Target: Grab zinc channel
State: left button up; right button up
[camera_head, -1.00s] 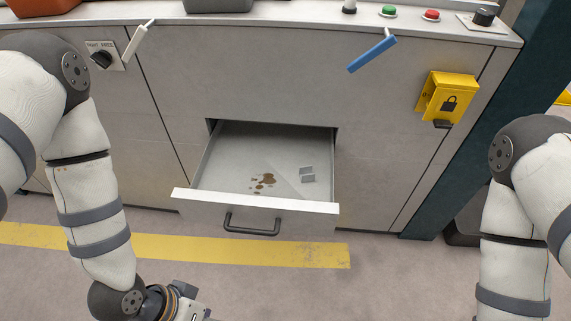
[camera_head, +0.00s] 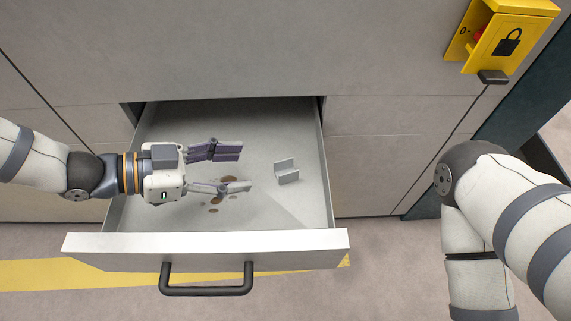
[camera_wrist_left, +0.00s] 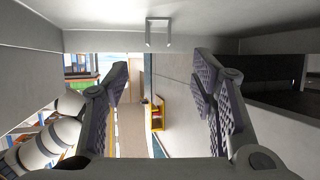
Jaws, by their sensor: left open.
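The zinc channel (camera_head: 286,171) is a small grey U-shaped piece on the floor of the open drawer (camera_head: 200,243), right of the middle. In the left wrist view the channel (camera_wrist_left: 158,19) shows near the top, between the fingers and beyond their tips. My left gripper (camera_head: 243,168) is over the drawer, its fingers pointing right toward the channel. It is open and empty, and a gap separates its tips from the channel. In the left wrist view the two ridged fingers (camera_wrist_left: 160,72) stand wide apart. My right gripper is out of view; only part of that arm shows.
Brown stains (camera_head: 215,203) mark the drawer floor below the left fingers. The drawer has a dark front handle (camera_head: 206,290) and side walls near the gripper. A yellow lockout box (camera_head: 505,38) is on the machine front at upper right.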

aim_at(279, 167)
pick_arm(q)
jog(key=b+x, duration=0.1)
jog(key=x, duration=0.8)
jog(key=shift+d+f, duration=0.1)
jog(key=shift+d, duration=0.05)
grip_shut()
